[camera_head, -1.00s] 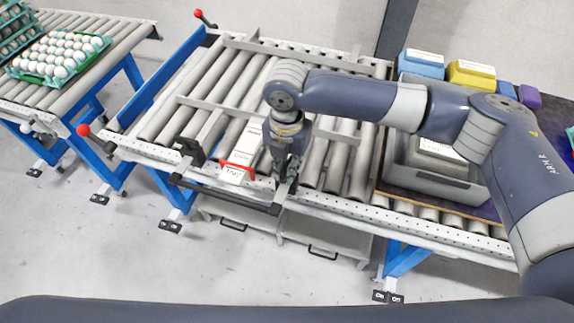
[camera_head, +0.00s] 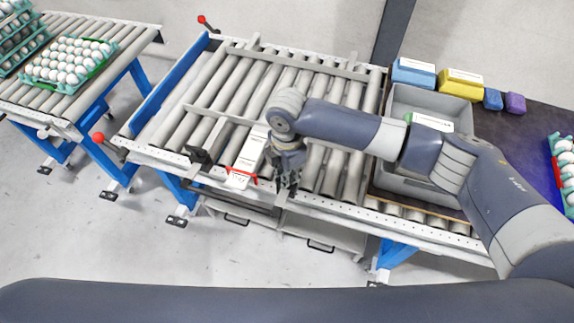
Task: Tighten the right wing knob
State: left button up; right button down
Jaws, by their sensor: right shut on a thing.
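My right gripper (camera_head: 286,190) points down at the front edge of the roller table, just right of a white box with a red-edged label (camera_head: 243,172). Its fingers are shut on a small part there, at the right wing knob's place. The knob itself is hidden by the fingers, so its turn cannot be told. A dark bracket (camera_head: 201,160) stands on the front rail left of the white box. My left gripper is not in view.
An egg tray (camera_head: 35,75) lies on the far-left conveyor.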

jog(key=m+p, duration=0.1)
jog(key=m, duration=0.1)
jog(key=m+p, duration=0.1)
jog(key=p, duration=0.1)
jog(key=m+p, duration=0.2)
jog(key=shift+r+m, duration=0.25)
jog(key=shift+m, duration=0.05)
jog(key=m+p, duration=0.2)
jog(key=m, duration=0.1)
jog(key=shift+f+p, duration=0.1)
jog(key=shift+p, duration=0.3)
jog(key=shift+m+p, duration=0.5)
jog(key=shift+m, duration=0.2)
jog(key=shift+f, duration=0.1)
jog(key=c, duration=1.7)
grip_release()
jog(key=shift+o, duration=0.5)
jog(key=shift+w, duration=0.1)
